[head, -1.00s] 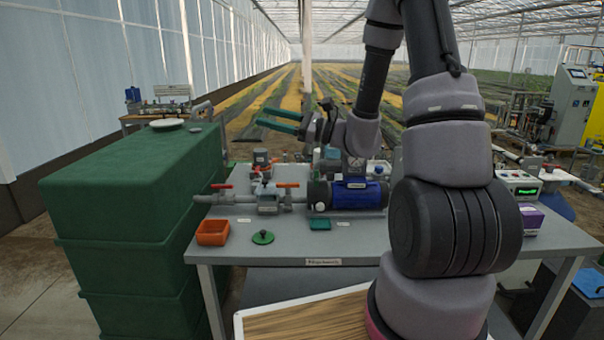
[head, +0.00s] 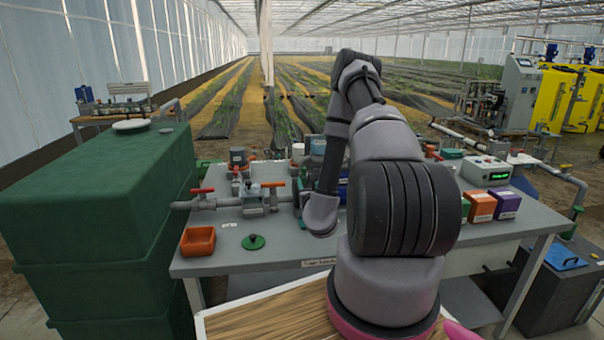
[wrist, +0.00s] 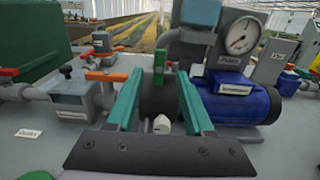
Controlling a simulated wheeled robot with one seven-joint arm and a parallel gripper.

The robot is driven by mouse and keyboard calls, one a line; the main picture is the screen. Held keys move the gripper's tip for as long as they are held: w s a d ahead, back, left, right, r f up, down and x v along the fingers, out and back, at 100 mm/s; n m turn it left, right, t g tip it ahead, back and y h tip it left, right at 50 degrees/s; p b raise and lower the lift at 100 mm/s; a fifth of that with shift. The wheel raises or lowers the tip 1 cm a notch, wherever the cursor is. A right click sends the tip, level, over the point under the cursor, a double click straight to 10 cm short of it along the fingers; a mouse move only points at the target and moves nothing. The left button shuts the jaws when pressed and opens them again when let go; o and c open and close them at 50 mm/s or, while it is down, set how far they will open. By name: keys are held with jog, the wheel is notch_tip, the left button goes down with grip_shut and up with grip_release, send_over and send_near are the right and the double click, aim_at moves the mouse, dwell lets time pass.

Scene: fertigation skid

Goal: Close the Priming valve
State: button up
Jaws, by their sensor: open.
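My gripper (wrist: 158,80) is open in the wrist view, its two green fingers pointing at the pump assembly with nothing held. A small upright green part (wrist: 158,65) stands between the fingertips in the picture; I cannot tell whether it touches them. A white round knob (wrist: 162,124) shows lower between the fingers. A valve with an orange handle (wrist: 105,77) sits left of the fingers; it also shows in the head view (head: 272,184). I cannot read which part is labelled the Priming valve.
A blue pump motor (wrist: 235,100) and a pressure gauge (wrist: 238,36) are close on the right. A red-handled valve (head: 202,191) is on the left pipe. Green tanks (head: 95,210) stand left.

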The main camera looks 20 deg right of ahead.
aim_at(304, 173)
jog(key=x, duration=0.8)
jog(key=shift+w, duration=0.2)
grip_shut()
